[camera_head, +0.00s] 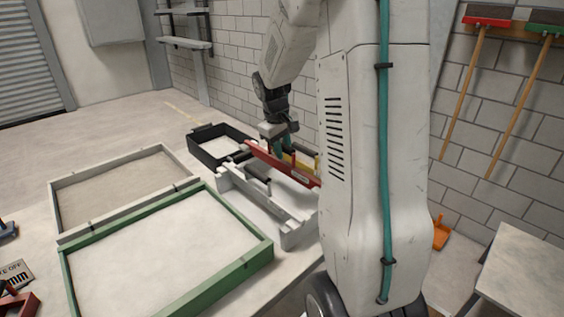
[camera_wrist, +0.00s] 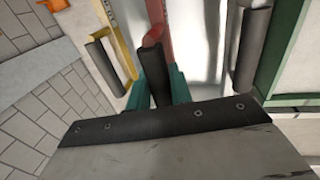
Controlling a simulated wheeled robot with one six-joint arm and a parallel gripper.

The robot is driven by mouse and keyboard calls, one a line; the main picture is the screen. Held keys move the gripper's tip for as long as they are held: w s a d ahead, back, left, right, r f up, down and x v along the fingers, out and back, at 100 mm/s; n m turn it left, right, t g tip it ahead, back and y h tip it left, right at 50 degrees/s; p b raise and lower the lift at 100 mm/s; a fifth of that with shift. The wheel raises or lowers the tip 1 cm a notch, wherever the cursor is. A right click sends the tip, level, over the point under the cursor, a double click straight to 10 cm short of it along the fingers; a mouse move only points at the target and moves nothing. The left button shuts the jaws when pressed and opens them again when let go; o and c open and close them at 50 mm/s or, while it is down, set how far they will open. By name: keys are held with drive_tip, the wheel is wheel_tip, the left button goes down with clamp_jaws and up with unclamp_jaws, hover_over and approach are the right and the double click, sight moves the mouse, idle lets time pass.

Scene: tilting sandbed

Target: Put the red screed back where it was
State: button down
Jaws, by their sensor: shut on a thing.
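The red screed (camera_head: 290,169) is a long red bar held level over or at the white rack (camera_head: 289,232) in the head view. My gripper (camera_head: 284,150), with teal fingers, is shut on its dark handle; the wrist view shows the handle (camera_wrist: 152,60) between the fingers (camera_wrist: 160,90) and the red bar (camera_wrist: 158,14) beyond. The yellow screed (camera_head: 304,161) is just behind the red one, and shows left of it in the wrist view (camera_wrist: 122,45). I cannot tell whether the red screed touches the rack; my arm hides its right end.
A dark handle (camera_wrist: 250,50) lies right of the red screed in the wrist view. A black tray (camera_head: 205,158) stands behind the rack's left end. A green-framed sandbed (camera_head: 232,270) and a grey-framed sandbed (camera_head: 80,176) lie to the left. A brick wall is close behind the rack.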

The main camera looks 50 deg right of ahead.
sight(283, 162)
drive_tip(key=shift+s+f, duration=0.1)
drive_tip(key=shift+f, duration=1.85)
drive_tip(key=shift+f, duration=0.1)
drive_tip(key=shift+f, duration=0.35)
drive_tip(key=c, duration=1.3)
unclamp_jaws()
drive_tip(key=shift+o, duration=0.2)
